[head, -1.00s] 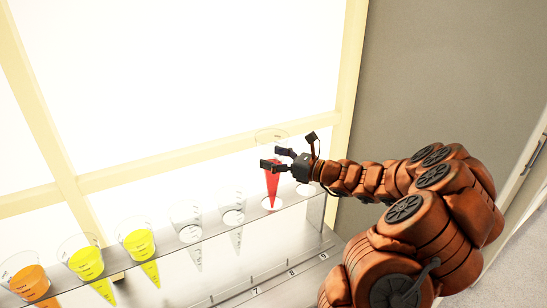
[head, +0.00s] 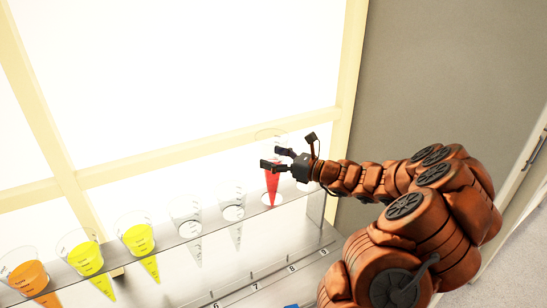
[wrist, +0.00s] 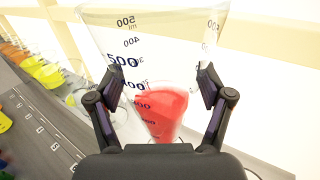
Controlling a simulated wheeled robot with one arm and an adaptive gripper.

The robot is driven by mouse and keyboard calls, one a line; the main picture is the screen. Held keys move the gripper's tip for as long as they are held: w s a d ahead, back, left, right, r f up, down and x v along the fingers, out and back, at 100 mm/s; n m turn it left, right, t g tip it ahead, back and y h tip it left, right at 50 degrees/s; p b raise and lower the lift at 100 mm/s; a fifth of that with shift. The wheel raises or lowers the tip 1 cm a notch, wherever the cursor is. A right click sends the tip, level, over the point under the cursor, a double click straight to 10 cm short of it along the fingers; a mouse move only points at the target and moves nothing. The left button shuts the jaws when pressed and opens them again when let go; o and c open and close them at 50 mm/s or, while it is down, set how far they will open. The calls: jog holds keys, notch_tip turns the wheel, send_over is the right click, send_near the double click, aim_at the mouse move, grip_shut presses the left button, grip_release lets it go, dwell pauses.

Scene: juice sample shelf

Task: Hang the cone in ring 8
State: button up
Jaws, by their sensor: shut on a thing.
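The cone (head: 272,186) is a clear measuring cone with red liquid in its lower part, roughly upright, wide end up. My gripper (head: 274,157) is shut on its upper part. In the wrist view, the fingers (wrist: 210,88) press on both sides of the clear wall (wrist: 150,45), with the red liquid (wrist: 160,110) low inside. The cone's tip overlaps a ring (head: 281,197) near the right end of the rack. I cannot tell whether the tip is inside that ring or just over it, nor which number that ring has.
The rack (head: 110,262) holds an orange cone (head: 28,277), yellow cones (head: 88,258) and clear cones (head: 187,216) to the left of my gripper. Number labels, including 8 (head: 292,268), run along the lower shelf. A pale window frame and grey wall stand behind.

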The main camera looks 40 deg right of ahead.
aim_at(273, 188)
jog(key=shift+f+b, duration=2.15)
jog(key=shift+f, duration=3.5)
dwell(2.3)
